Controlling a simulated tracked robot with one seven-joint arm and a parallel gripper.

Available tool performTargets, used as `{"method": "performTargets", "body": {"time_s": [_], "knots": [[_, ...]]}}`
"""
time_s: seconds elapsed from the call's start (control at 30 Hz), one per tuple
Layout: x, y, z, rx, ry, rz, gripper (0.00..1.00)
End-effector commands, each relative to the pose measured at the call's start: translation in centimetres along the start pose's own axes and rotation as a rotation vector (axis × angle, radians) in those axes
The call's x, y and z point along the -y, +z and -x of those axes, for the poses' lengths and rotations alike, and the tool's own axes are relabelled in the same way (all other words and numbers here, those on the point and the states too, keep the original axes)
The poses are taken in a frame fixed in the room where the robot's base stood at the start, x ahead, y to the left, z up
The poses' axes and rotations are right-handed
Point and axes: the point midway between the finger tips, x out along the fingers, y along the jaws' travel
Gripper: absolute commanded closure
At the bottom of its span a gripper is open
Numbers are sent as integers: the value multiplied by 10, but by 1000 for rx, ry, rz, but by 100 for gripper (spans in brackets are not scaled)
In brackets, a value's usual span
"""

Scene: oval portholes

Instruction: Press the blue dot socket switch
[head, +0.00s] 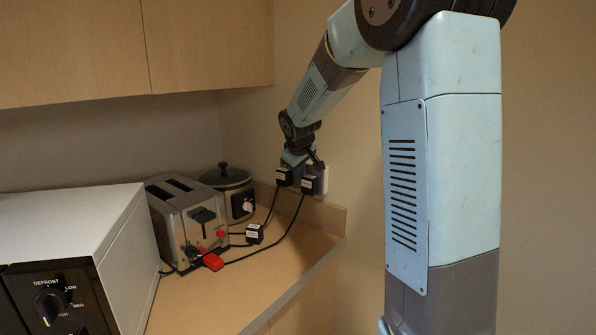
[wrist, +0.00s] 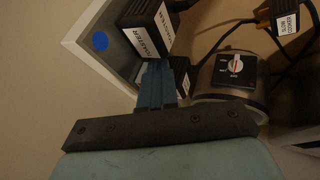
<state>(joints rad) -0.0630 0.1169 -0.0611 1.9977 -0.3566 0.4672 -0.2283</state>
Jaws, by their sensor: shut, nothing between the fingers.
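The blue dot (wrist: 100,42) shows in the wrist view on a pale wall socket plate (wrist: 83,27), left of a black plug (wrist: 147,32) with a white label. In the head view the socket plate (head: 325,180) is mostly hidden behind two black plugs and my arm. My gripper (wrist: 158,67) is shut and empty, with its blue fingers side by side. Its tips are close to the plugs, to the right of and below the blue dot in the wrist view. I cannot tell whether they touch a plug. In the head view my gripper (head: 293,158) is just above the plugs.
Two cords run from the plugs (head: 310,185) along the counter. A toaster (head: 187,218), a lidded cooker (head: 228,178), and a white oven (head: 65,235) stand left. The counter's front right (head: 260,285) is clear.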

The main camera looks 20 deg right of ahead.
Motion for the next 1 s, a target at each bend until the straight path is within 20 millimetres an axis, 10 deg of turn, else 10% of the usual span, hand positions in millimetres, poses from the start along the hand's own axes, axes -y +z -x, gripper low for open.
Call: {"method": "performTargets", "body": {"time_s": [1.0], "knots": [[-9, -6, 13, -1, 3, -2, 100]]}}
